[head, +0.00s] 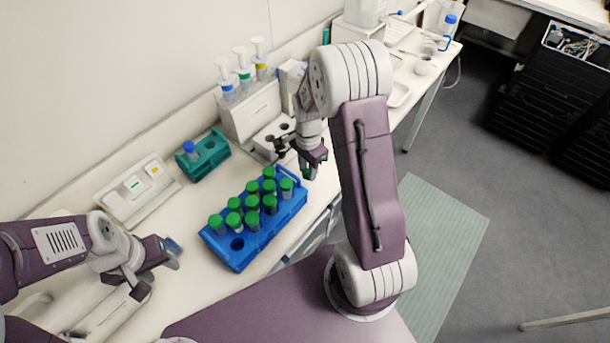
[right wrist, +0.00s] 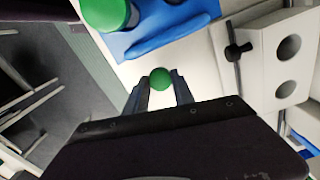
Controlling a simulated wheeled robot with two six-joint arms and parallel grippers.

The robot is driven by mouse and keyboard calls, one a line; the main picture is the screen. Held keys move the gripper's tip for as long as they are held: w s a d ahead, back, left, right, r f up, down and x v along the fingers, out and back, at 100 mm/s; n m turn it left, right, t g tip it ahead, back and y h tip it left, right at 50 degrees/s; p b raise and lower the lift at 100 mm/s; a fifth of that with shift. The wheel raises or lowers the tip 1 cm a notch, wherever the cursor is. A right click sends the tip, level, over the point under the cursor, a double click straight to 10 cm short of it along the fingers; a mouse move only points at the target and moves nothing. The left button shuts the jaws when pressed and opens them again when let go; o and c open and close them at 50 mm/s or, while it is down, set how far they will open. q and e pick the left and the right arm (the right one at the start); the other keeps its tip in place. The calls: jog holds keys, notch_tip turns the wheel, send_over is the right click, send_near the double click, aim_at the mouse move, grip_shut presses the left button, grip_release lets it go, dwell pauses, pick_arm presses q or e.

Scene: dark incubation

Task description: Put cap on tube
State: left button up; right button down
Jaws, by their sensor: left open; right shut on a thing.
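My right gripper (head: 312,170) is shut above the bench, just right of the blue rack's far end. In the right wrist view, its fingers (right wrist: 160,92) close on a round green cap (right wrist: 160,78). I cannot tell whether a tube hangs under it. The blue rack (head: 237,264) holds several green-capped tubes (head: 253,218). It also shows at the top of the right wrist view (right wrist: 150,42). One near-left hole (head: 237,243) looks empty. My left gripper (head: 160,268) is open and empty, left of the rack above the bench.
A teal rack (head: 213,158) with a blue-capped tube (head: 190,149) stands behind the blue rack. A white device with round holes (head: 271,139) stands beside my right gripper. A pipette stand (head: 251,112) and a white panel (head: 137,190) line the wall. Bench (head: 200,270) is clear left of the rack.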

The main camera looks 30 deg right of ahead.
jog(key=s+d+r, duration=0.4)
jog(key=s+r, duration=0.2)
jog(key=s, duration=0.3)
jog(key=shift+s+d+b, duration=0.3)
jog(key=shift+s+b, duration=0.1)
jog(key=shift+b, duration=0.05)
jog(key=shift+r, duration=0.1)
